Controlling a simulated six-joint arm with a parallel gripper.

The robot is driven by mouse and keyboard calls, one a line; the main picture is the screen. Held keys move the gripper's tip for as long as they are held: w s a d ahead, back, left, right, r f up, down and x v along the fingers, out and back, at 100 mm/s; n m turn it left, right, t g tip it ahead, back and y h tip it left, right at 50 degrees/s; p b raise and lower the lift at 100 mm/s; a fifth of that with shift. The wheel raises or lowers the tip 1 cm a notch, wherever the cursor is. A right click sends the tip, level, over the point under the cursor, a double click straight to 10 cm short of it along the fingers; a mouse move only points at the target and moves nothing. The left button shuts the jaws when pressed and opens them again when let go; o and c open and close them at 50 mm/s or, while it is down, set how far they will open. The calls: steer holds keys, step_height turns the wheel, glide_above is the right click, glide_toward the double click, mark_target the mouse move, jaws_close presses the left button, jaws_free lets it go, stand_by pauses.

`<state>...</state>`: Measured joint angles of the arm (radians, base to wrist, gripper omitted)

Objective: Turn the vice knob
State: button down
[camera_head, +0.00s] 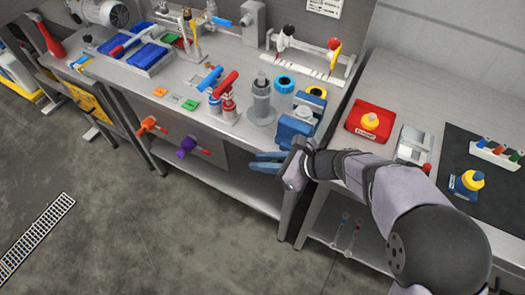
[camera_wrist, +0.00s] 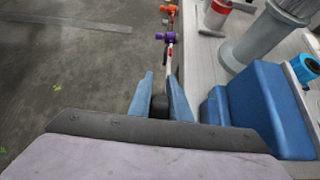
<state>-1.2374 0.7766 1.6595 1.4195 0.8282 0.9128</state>
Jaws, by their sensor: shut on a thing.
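The blue vice (camera_head: 292,127) is on the front edge of the workbench, and its blue body (camera_wrist: 265,105) fills the right of the wrist view. My gripper (camera_head: 258,161) is just in front of the vice, its blue fingers pointing left. In the wrist view my gripper (camera_wrist: 160,82) has a finger on each side of a dark round part, which looks like the vice knob (camera_wrist: 160,104). The fingers are shut on it. Much of the knob is hidden between them, and I cannot make it out in the head view.
Orange (camera_head: 148,126) and purple (camera_head: 186,146) handles stick out of the bench front.

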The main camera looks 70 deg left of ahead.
mark_target(277, 162)
steer(key=shift+p, duration=0.35)
steer(key=shift+f, duration=0.1)
steer(key=c, duration=1.6)
jaws_free()
steer(key=shift+c, duration=0.2)
steer(key=shift+w, duration=0.1)
steer(key=shift+b+v, duration=0.65)
steer(key=shift+v, duration=3)
steer(key=shift+a, duration=0.1)
